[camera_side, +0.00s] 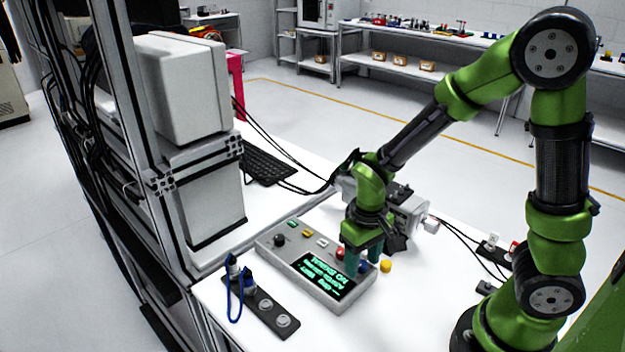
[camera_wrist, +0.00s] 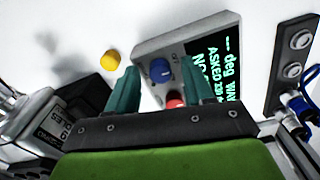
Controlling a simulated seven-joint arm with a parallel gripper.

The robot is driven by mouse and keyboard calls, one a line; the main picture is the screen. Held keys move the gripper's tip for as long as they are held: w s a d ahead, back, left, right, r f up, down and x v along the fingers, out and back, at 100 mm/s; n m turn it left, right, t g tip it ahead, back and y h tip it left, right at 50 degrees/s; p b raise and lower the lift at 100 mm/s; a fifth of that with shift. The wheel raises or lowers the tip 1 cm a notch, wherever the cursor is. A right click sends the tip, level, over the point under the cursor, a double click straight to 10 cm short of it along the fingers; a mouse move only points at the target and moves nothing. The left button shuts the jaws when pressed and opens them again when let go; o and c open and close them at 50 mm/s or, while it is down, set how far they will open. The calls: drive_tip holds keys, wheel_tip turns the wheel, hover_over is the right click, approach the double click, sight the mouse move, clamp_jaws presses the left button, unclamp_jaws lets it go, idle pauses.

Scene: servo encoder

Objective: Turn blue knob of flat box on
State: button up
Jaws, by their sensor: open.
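The flat grey box (camera_side: 268,243) lies on the white table, with a dark screen (camera_side: 327,277) showing green text. In the wrist view the box (camera_wrist: 150,50) carries the blue knob (camera_wrist: 160,71), a red button (camera_wrist: 174,102) and the screen (camera_wrist: 222,70). In the side view the blue knob (camera_side: 364,267) is partly hidden by the fingers. My gripper (camera_side: 363,266) points down over that end of the box. Its green fingers are open and apart, and in the wrist view the knob shows between the tips of my gripper (camera_wrist: 160,68). Contact cannot be told.
A yellow button or cap (camera_side: 386,266) is on the table just right of the box. A dark strip with round sockets and a blue cable (camera_side: 268,307) lies left of it. A grey device (camera_side: 405,211) with cables stands behind my gripper. A keyboard (camera_side: 266,165) lies further back.

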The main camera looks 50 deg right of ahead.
clamp_jaws()
drive_tip(key=shift+m, duration=0.4)
drive_tip(key=m, duration=0.4)
drive_tip(key=shift+m, duration=0.4)
drive_tip(key=m, duration=0.6)
drive_tip(key=shift+r, duration=0.1)
drive_tip(key=shift+m, duration=0.3)
unclamp_jaws()
